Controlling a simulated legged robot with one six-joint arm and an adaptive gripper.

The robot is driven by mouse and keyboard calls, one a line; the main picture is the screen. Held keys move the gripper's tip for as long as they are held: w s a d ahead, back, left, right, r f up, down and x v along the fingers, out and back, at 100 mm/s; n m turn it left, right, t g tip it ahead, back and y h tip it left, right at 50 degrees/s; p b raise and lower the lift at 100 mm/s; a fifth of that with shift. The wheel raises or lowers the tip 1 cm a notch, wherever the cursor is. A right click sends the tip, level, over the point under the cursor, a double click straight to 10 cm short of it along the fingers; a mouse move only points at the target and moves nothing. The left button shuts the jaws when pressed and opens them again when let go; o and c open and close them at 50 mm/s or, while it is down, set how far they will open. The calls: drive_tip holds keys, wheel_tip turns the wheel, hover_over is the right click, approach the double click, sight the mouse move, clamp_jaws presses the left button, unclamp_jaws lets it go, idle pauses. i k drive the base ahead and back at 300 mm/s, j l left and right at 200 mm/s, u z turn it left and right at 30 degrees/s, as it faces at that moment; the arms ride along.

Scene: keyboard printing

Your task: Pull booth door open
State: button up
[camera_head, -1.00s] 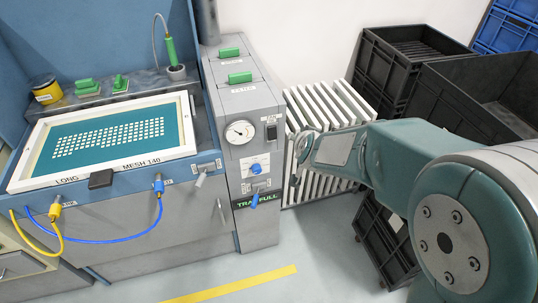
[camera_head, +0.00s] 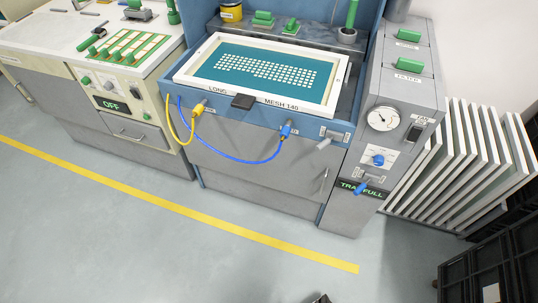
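The booth (camera_head: 360,60) is a blue-walled washout unit with a framed screen (camera_head: 265,71) marked LONG and MESH 140 lying on top. Its grey front panel (camera_head: 255,163), which looks like the door, is flush with the front and appears shut. A slim upright handle (camera_head: 324,181) sits near the panel's right edge. My gripper cannot be made out. Only a small dark shape shows at the bottom edge of the view, and I cannot tell what it is.
A grey cabinet (camera_head: 410,90) with a gauge, blue valves and a TRAP FULL sign adjoins the booth's right side. White frames (camera_head: 465,160) and a black crate (camera_head: 490,262) stand further right. A cream console (camera_head: 120,85) is left. Floor with a yellow line (camera_head: 200,215) is clear in front.

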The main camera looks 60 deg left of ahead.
sight(298, 169)
drive_tip(key=i+u, duration=0.15)
drive_tip(key=u, duration=0.3)
drive_tip(key=i+u, duration=0.1)
drive_tip(key=u, duration=2)
